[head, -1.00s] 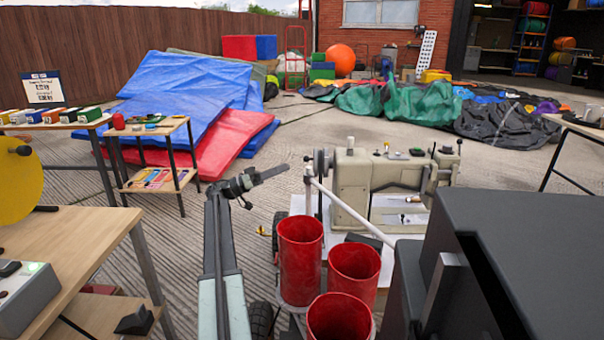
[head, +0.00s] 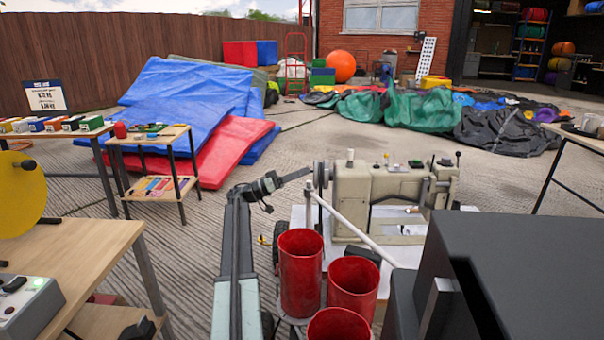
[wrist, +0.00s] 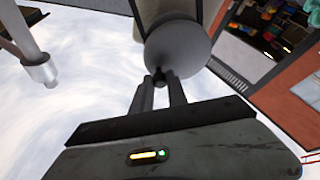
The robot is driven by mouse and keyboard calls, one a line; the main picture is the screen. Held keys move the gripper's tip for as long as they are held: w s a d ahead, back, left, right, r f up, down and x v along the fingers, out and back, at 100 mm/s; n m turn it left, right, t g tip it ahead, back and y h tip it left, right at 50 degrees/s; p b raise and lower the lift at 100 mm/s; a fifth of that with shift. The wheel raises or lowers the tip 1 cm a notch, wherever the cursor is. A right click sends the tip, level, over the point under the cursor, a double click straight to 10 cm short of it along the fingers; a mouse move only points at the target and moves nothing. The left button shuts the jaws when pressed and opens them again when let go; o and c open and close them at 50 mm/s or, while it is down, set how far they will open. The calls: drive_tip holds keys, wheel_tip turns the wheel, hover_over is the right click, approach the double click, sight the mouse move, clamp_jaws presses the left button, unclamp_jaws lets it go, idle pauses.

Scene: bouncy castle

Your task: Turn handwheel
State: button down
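The handwheel (head: 320,176) is a grey disc on the left end of the beige sewing machine (head: 375,185). In the wrist view the handwheel (wrist: 178,55) fills the upper middle, with a small dark knob (wrist: 159,77) at its lower left edge. My gripper (head: 306,172) reaches up to the wheel from the left. In the wrist view my gripper (wrist: 160,84) has its two fingers apart, with the knob between or just beyond their tips. Whether the fingers touch the knob I cannot tell.
Red cylindrical bins (head: 300,272) stand in front of the machine. A pale slanted bar (head: 350,230) crosses before it. A wooden bench with a yellow disc (head: 22,195) is at the left. Blue and red mats (head: 215,145) lie behind on open paving.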

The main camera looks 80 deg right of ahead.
drive_tip(key=shift+r, duration=0.1)
drive_tip(key=shift+n, duration=0.3)
drive_tip(key=shift+w+d+r+n+t+h+p, duration=0.15)
drive_tip(key=shift+d+n+t+h+p, duration=0.4)
drive_tip(key=shift+n+p, duration=0.9)
drive_tip(key=shift+s+d+r+n+t+h+p, duration=0.15)
drive_tip(key=shift+r+n+t+h+p, duration=0.4)
drive_tip(key=shift+n, duration=1.45)
drive_tip(key=shift+w+d+f+n+t+h+p, duration=0.15)
drive_tip(key=shift+d+n+t+h+p, duration=0.2)
drive_tip(key=shift+n+t+p, duration=0.85)
drive_tip(key=shift+n+g, duration=0.3)
drive_tip(key=shift+n, duration=0.45)
